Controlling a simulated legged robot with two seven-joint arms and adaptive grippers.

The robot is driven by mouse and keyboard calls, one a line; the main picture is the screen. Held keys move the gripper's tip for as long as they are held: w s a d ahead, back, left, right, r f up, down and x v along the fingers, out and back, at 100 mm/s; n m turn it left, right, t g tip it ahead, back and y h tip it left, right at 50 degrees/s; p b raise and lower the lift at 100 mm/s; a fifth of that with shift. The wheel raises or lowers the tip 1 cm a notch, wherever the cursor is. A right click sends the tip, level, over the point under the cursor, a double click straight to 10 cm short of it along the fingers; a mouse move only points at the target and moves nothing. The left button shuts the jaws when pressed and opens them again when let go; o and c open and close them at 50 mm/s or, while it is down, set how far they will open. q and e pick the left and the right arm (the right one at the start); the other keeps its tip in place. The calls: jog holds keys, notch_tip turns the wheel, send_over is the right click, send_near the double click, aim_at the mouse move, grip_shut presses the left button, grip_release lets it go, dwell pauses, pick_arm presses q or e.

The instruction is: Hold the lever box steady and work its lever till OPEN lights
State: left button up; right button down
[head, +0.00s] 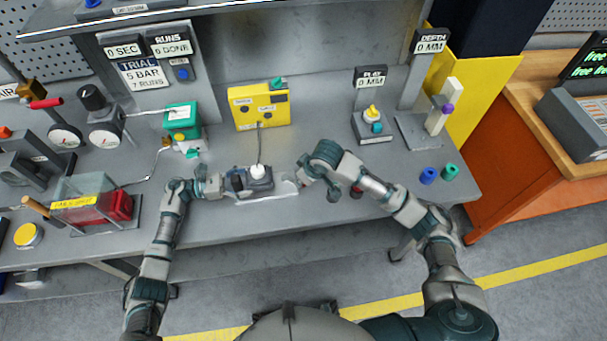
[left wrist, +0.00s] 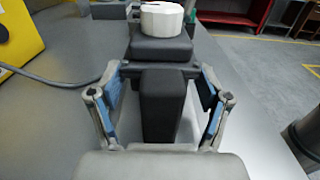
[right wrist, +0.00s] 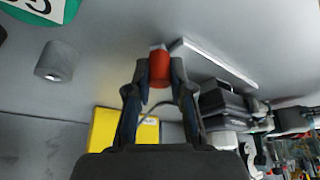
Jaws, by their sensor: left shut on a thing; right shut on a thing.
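The lever box (head: 259,183) is a dark box with a white round knob on top. It sits on a pale plate near the bench's front, and a cable runs from it to a yellow box (head: 260,105). My left gripper (head: 222,185) is shut on the box's black end block (left wrist: 162,100), seen between its blue pads in the left wrist view. My right gripper (head: 305,184) is right of the lever box. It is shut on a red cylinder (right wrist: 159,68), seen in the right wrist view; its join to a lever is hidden. No OPEN light is readable.
A clear-covered red box (head: 95,205) stands left of my left arm. A grey cylinder (right wrist: 54,62) stands near my right gripper. Blue (head: 428,175) and teal (head: 450,172) cylinders stand at the right. The bench between yellow box and lever box is mostly clear.

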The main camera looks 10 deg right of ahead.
jog(key=m, duration=0.1)
jog(key=s+a+m+h, duration=0.1)
jog(key=shift+s+a+m+t, duration=0.15)
jog(key=shift+m+t, duration=0.15)
jog(key=shift+m, duration=0.1)
jog(key=m, duration=0.1)
jog(key=a+m, duration=0.1)
jog(key=shift+s+a+m+h, duration=0.15)
jog(key=shift+s+m+h, duration=0.25)
jog(key=shift+s+a+m+h, duration=0.15)
jog(key=shift+a+m+h, duration=0.35)
jog(key=shift+m, duration=0.6)
jog(key=shift+s+a+m+h, duration=0.1)
jog(key=shift+a+m+h, duration=0.4)
jog(key=shift+m, duration=0.6)
jog(key=shift+a, duration=0.15)
jog(key=c, duration=1)
grip_release()
jog(key=shift+r, duration=0.15)
